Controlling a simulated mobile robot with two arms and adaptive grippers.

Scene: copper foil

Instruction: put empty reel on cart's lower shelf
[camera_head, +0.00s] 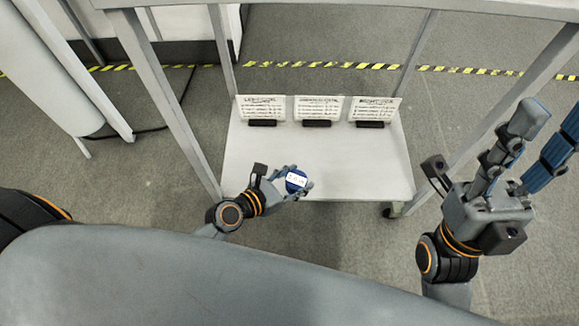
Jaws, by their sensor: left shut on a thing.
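The cart's lower shelf (350,165) is a pale flat board between grey legs, below the upper level. My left gripper (289,180) is shut on a small round blue reel (297,177) with a white label. It holds the reel over the front left part of the shelf. Whether the reel touches the shelf is hard to tell, and the fingers hide part of it. My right gripper (551,124) is raised at the right, close to the camera, with its fingers apart and nothing between them.
The shelf's middle and right front are bare. Cart legs (165,95) flank the shelf. Yellow-black tape (460,70) crosses the grey floor behind.

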